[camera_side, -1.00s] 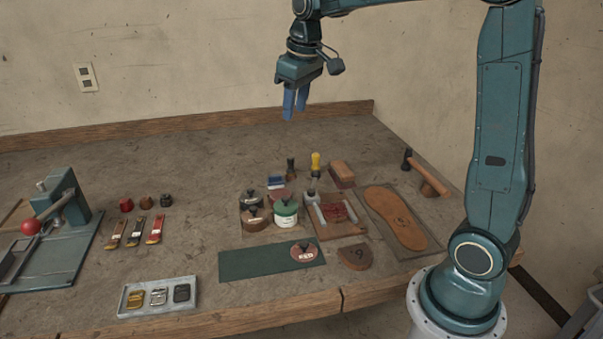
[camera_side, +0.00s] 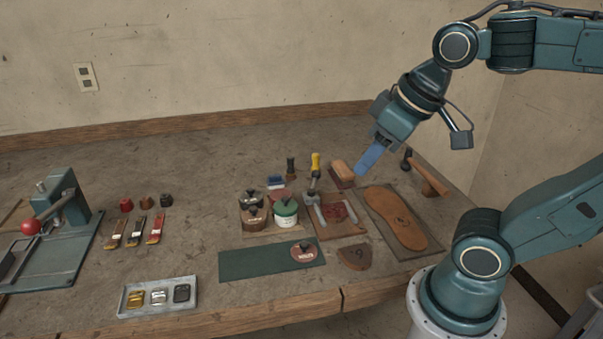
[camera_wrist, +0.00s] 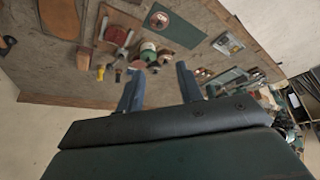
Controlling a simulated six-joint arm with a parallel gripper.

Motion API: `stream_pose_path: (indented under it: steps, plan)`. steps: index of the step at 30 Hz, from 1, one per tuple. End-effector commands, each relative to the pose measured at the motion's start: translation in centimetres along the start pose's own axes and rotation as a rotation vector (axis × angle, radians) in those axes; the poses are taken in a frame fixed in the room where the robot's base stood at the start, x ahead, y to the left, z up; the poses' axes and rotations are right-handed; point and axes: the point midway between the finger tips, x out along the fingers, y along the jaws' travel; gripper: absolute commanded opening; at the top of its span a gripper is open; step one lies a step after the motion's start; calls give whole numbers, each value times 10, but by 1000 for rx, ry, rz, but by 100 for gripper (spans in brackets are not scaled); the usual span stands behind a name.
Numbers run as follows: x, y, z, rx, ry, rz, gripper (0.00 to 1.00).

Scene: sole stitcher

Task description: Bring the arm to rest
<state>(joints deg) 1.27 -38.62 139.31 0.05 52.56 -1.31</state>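My gripper (camera_side: 369,160) hangs in the air above the back right of the bench (camera_side: 180,262), tilted with its blue fingers pointing down and left. In the side view the fingers overlap each other. In the wrist view my gripper (camera_wrist: 158,85) shows its two fingers well apart with nothing between them. It is open and empty. The fingers touch no object that I can see. My upper arm is folded back to the right, above the base.
A leather sole (camera_side: 395,218) lies on a mat near my base. Several jars, including a green-lidded one (camera_side: 286,212), a brush (camera_side: 341,172) and a hammer (camera_side: 428,176) are close by. A press (camera_side: 62,213) and buckle tray (camera_side: 158,297) stand left. The green mat (camera_side: 245,263) is mostly bare.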

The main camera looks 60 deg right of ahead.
Motion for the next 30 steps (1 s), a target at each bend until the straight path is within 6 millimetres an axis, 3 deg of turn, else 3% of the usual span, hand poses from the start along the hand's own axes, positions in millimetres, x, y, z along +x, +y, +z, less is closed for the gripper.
stream_pose_path:
  steps: [7,30]
  plan:
    - [2,-5,21,2,25,-11,36]
    - [3,-5,21,2,25,-11,36]
